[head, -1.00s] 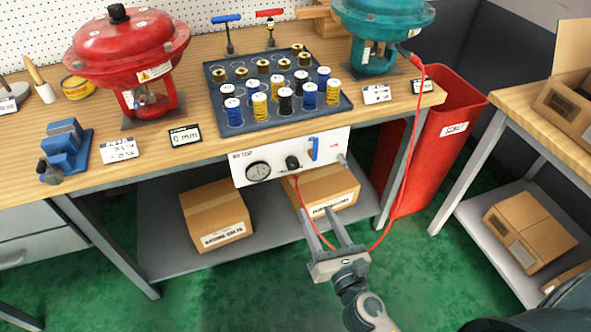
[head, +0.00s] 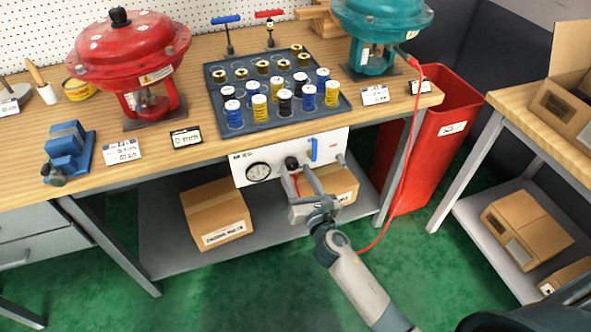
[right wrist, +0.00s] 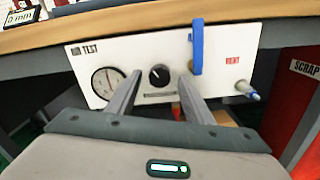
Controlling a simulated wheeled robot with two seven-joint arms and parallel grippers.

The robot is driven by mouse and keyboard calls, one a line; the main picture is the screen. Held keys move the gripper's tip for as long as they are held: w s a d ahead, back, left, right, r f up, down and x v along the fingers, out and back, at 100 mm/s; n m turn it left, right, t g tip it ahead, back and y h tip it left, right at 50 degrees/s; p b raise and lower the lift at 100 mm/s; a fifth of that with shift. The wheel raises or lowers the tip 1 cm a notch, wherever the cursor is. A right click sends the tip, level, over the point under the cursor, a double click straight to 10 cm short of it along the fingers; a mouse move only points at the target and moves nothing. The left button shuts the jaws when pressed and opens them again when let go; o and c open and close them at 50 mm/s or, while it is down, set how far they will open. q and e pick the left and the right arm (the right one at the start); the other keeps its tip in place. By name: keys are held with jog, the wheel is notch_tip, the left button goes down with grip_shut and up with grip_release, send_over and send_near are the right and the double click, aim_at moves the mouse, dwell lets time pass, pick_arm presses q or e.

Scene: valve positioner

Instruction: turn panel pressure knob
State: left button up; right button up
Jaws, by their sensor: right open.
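The white test panel (head: 270,164) hangs under the front edge of the bench. It carries a round gauge (head: 258,172), a black pressure knob (head: 291,163) and a blue lever (head: 313,149). In the right wrist view the knob (right wrist: 159,75) shows a white mark and sits between and beyond my fingertips, with the gauge (right wrist: 108,83) at left and the blue lever (right wrist: 197,47) at right. My right gripper (head: 298,172) is open and empty, its fingers pointing at the panel just below the knob. Whether they touch the panel is unclear. My left gripper is not in view.
A red hose (head: 410,130) runs from the teal actuator (head: 382,18) down behind my right arm. Cardboard boxes (head: 215,212) stand on the shelf below. A red bin (head: 440,150) is at right. The bench top holds a tray of spools (head: 240,127) and a red actuator (head: 127,50).

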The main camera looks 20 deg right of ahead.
jog(key=shift+w, duration=0.75)
jog(key=c, duration=1.1)
